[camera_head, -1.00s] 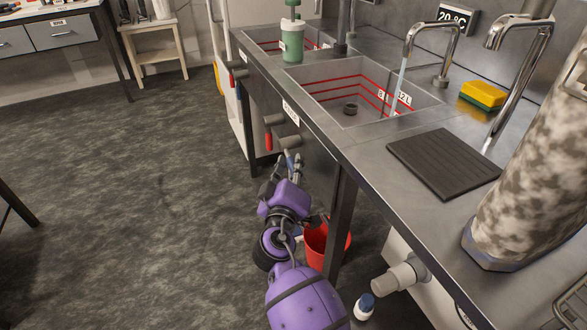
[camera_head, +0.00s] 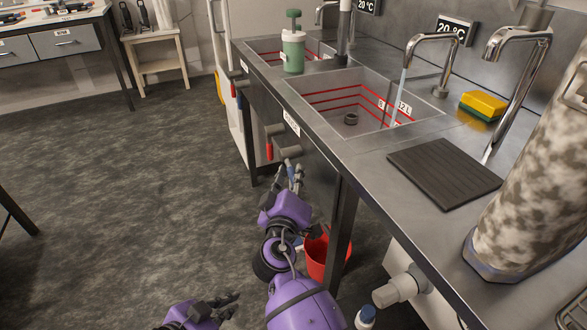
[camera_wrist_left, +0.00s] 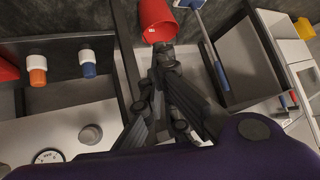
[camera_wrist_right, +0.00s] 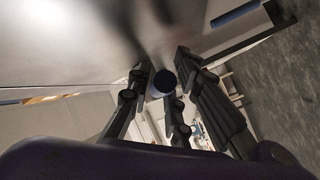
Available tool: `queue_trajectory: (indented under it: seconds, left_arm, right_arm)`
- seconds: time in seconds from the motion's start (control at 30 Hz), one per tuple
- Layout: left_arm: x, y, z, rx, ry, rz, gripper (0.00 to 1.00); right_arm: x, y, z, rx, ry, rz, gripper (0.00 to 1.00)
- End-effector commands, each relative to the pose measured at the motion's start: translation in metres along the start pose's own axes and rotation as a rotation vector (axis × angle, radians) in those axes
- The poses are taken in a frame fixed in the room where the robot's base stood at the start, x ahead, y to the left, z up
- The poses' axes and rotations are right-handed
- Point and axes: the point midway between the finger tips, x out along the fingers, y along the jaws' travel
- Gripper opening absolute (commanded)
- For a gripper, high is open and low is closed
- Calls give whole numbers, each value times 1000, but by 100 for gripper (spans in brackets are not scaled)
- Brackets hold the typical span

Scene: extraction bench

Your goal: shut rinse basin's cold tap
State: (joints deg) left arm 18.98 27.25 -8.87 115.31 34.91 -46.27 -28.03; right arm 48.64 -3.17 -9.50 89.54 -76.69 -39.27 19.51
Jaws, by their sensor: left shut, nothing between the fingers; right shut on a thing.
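The cold tap's blue handle (camera_head: 289,170) hangs from a grey stub on the bench front, below the basin (camera_head: 350,105). My right gripper (camera_head: 295,178) is shut around it; the fingers partly hide it. In the right wrist view the dark blue round handle end (camera_wrist_right: 163,82) shows between the fingers. A red-handled tap (camera_head: 269,146) is just to the left. A stream of water (camera_head: 403,82) falls from the curved spout (camera_head: 437,38) into the basin. My left gripper (camera_head: 225,304) is shut and empty, low over the floor at the bottom of the head view.
A red bucket (camera_head: 318,258) stands under the bench near a dark bench leg (camera_head: 341,220); it also shows in the left wrist view (camera_wrist_left: 158,20). The floor at left is free.

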Motion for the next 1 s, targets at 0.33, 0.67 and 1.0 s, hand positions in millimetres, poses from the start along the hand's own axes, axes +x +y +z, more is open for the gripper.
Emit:
queue_trajectory:
  seconds: [0.33,0.67,1.0]
  left_arm:
    - [-10,-84,-186,408,130,84,0]
    - [-62,-93,-316,611,226,147,0]
    - [-77,-60,-353,533,266,209,0]
  right_arm:
    - [1,2,0,1,0,4,0]
    - [1,2,0,1,0,4,0]
    - [1,2,0,1,0,5,0]
